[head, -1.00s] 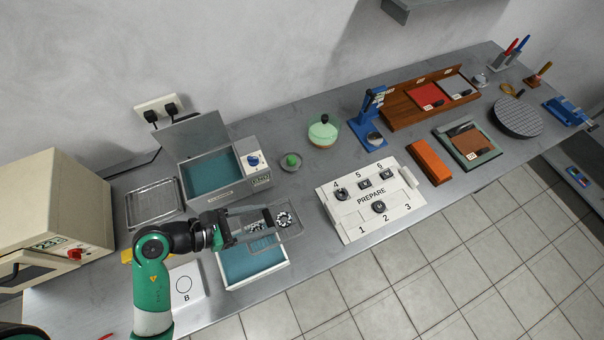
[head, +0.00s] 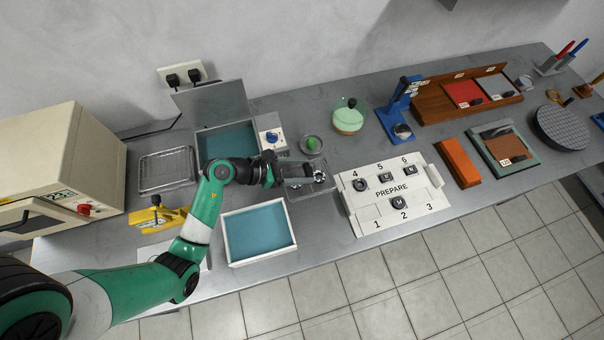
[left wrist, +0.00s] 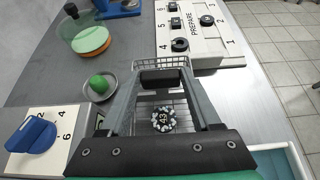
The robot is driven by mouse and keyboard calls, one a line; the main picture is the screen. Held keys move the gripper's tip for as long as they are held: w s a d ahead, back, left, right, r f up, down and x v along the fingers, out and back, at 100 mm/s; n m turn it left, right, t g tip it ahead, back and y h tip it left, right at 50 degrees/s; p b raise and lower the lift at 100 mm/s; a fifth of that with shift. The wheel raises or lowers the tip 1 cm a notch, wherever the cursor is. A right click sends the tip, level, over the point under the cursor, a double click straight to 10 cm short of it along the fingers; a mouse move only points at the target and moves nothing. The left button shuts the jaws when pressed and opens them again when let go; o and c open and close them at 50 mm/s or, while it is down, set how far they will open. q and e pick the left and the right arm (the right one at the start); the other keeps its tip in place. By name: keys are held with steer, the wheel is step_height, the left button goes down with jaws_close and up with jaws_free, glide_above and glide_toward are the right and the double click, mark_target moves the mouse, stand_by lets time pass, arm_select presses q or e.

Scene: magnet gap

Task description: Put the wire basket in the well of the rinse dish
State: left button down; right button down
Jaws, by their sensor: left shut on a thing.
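My left gripper (head: 292,174) is shut on the wire basket (head: 326,187), a grey mesh tray, and holds it right of the lidded bath and behind the white tray's right corner. In the left wrist view the basket's mesh (left wrist: 150,98) shows between and beyond the fingers. A black-and-white round part marked 43 (left wrist: 164,120) lies in it. A white-rimmed rectangular tray with a blue inside, seemingly the rinse dish (head: 229,243), stands at the bench's front, left of the basket and empty. My right gripper is not in view.
The lidded bath (head: 226,140) with a blue-knobbed panel (head: 272,138) stands behind the arm. The PREPARE board (head: 390,215) is close on the right. A wire rack (head: 166,170) is left.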

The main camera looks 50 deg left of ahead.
mark_target(301, 175)
arm_select(q)
steer(key=f, duration=0.1)
steer(key=f+b, duration=0.1)
steer(key=shift+w+a+f, duration=0.1)
steer(key=shift+w+f, duration=0.2)
steer(key=shift+f, duration=0.4)
steer(key=shift+f+b, duration=0.15)
steer(key=shift+b, duration=0.15)
steer(key=shift+c, duration=0.5)
jaws_free()
steer(key=shift+s+r, duration=0.2)
steer(key=shift+r, duration=0.05)
steer(key=p+v, duration=0.3)
steer(key=v, duration=0.8)
steer(key=shift+s+a, duration=0.15)
steer(key=shift+s, duration=0.2)
